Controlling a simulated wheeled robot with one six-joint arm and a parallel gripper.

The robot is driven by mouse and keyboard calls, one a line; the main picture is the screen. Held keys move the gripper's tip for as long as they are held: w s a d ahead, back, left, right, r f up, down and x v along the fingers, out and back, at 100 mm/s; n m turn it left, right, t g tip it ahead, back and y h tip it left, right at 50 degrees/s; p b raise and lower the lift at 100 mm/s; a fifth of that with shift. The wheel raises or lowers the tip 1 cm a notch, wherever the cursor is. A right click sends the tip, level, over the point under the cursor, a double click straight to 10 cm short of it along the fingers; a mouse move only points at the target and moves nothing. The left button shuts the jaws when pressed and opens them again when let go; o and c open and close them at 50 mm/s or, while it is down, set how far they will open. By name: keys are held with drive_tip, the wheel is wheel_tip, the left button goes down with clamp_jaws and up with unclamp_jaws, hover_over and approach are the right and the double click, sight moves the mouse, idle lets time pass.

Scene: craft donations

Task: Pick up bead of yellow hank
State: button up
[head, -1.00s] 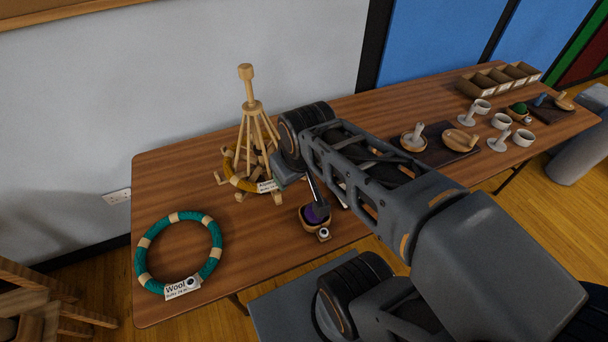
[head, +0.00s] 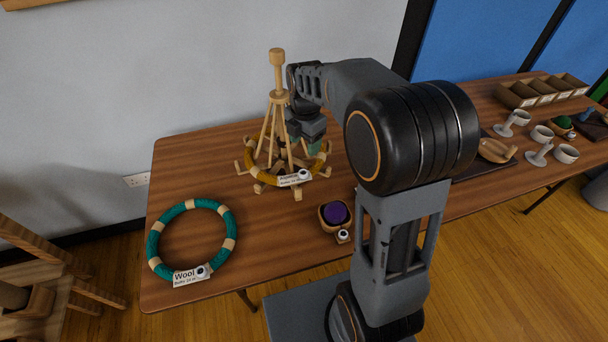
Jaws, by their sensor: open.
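The yellow hank (head: 258,175) lies as a ring around the foot of a wooden stand (head: 277,110) with slanting rods and a knobbed post. A white label card (head: 290,181) leans at the hank's front right. The hank's bead (head: 304,174), small and pale with a dark centre, sits at the card's upper right corner. My gripper (head: 312,148) is above and slightly right of the bead, beside the stand's rods, apparently apart from the bead. It is open; its fingertips are small and partly unclear here.
A teal hank (head: 154,240) with pale bands and a Wool card (head: 188,275) lies at the left. A small bowl with a purple ball (head: 335,213) is in front, with another bead (head: 343,235) beside it. Cups (head: 543,133) and a divided tray (head: 515,97) stand right.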

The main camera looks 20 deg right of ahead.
hover_over(303, 170)
drive_tip(key=s, duration=0.1)
wheel_tip(303, 170, down, 6)
drive_tip(key=shift+d+f, duration=0.1)
drive_tip(key=shift+f, duration=0.1)
drive_tip(key=shift+a+f+p, duration=0.2)
drive_tip(key=shift+f+p, duration=0.2)
drive_tip(key=shift+f, duration=2.2)
drive_tip(key=shift+c, duration=0.4)
drive_tip(key=c, duration=0.9)
